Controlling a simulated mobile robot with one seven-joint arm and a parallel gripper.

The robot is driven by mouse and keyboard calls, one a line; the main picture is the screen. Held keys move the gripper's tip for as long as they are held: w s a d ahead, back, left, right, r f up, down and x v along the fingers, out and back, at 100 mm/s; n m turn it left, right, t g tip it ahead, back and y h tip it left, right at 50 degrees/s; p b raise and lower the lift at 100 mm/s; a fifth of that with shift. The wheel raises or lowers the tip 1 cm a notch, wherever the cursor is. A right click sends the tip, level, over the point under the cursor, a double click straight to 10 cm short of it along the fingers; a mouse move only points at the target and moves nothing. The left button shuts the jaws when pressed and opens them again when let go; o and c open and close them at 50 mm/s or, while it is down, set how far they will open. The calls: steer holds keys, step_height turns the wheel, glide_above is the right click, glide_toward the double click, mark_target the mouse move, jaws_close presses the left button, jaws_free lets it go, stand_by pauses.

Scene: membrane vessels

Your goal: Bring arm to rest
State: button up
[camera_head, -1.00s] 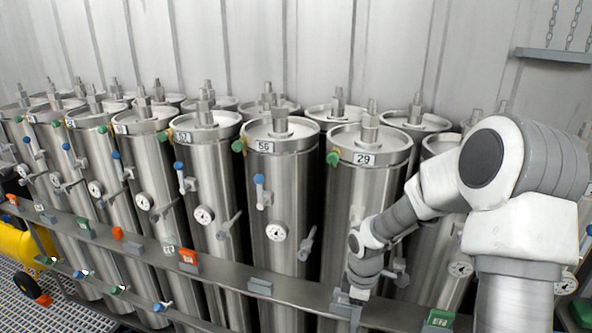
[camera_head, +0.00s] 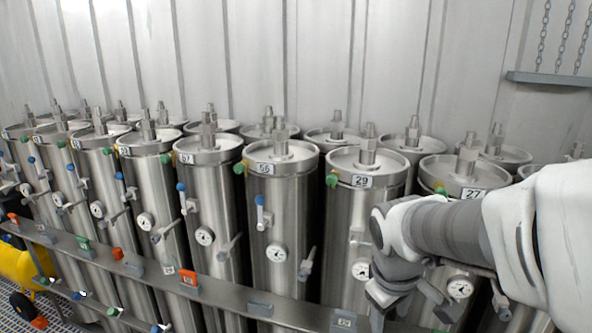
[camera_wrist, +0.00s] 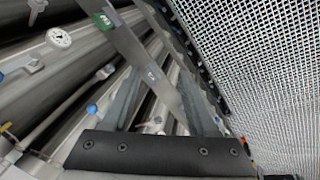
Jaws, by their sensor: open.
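My arm (camera_head: 440,230) reaches in from the right edge in the head view, in front of the vessels marked 29 and 27. Its wrist end (camera_head: 385,285) points down near the bottom edge, and the fingertips are not clear there. In the wrist view, the two fingers of my gripper (camera_wrist: 162,92) stand apart beyond the dark gripper body (camera_wrist: 160,153). I see nothing held between them. A flat metal rail (camera_wrist: 135,50) passes behind the fingers.
Tall steel vessels, such as the one marked 56 (camera_head: 281,225), stand in close rows with valves and gauges. A metal rail (camera_head: 225,290) with coloured tags runs before them. Floor grating (camera_wrist: 260,70) fills the wrist view's right. A shelf on chains (camera_head: 550,78) hangs upper right.

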steer(key=s+a+r+m+t+y, duration=0.1)
steer(key=s+r+m+t, duration=0.1)
steer(key=s+r+m, duration=0.4)
steer(key=shift+s+a+r+t+y, duration=0.2)
steer(key=shift+s+a+t+y, duration=0.15)
steer(key=shift+s, duration=2.1)
